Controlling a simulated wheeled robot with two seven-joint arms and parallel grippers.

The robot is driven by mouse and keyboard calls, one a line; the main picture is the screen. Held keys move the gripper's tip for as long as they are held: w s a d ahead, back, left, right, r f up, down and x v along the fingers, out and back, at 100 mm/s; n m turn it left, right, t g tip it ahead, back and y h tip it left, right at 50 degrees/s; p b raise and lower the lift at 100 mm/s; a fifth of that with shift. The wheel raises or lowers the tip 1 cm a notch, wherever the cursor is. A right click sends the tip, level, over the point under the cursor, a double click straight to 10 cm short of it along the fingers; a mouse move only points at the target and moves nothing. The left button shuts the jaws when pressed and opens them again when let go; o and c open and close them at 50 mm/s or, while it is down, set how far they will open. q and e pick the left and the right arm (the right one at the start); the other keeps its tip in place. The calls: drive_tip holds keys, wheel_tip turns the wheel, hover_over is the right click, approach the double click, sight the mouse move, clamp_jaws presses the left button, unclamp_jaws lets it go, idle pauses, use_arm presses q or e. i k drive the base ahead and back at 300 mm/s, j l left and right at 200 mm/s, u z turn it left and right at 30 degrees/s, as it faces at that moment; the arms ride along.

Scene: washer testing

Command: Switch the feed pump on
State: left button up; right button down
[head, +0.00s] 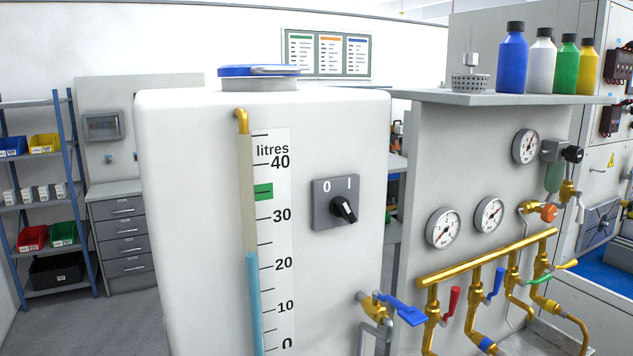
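The rotary switch is a dark grey square plate (322,217) on the front of a white tank (190,200), right of the level scale. It is marked 0 at upper left and I at upper right. Its black knob (343,210) has a pale mark, and its bar slants from upper left to lower right, with the upper end toward the 0 side. No label naming a pump shows on it. Neither of my grippers is in view.
A sight tube (252,285) beside the litres scale shows blue liquid to a little above 20. A blue-handled valve (402,310) sticks out below right of the switch. A brass manifold (480,262) with coloured levers stands further right. The space before the switch looks clear.

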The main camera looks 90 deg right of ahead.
sight(339, 207)
drive_tip(key=z, duration=0.5)
drive_tip(key=j+z, duration=0.1)
drive_tip(key=z, duration=0.4)
drive_tip(key=k+z, duration=0.1)
drive_tip(key=z, duration=1.35)
drive_tip(key=k+z, duration=0.1)
drive_tip(key=z, duration=0.4)
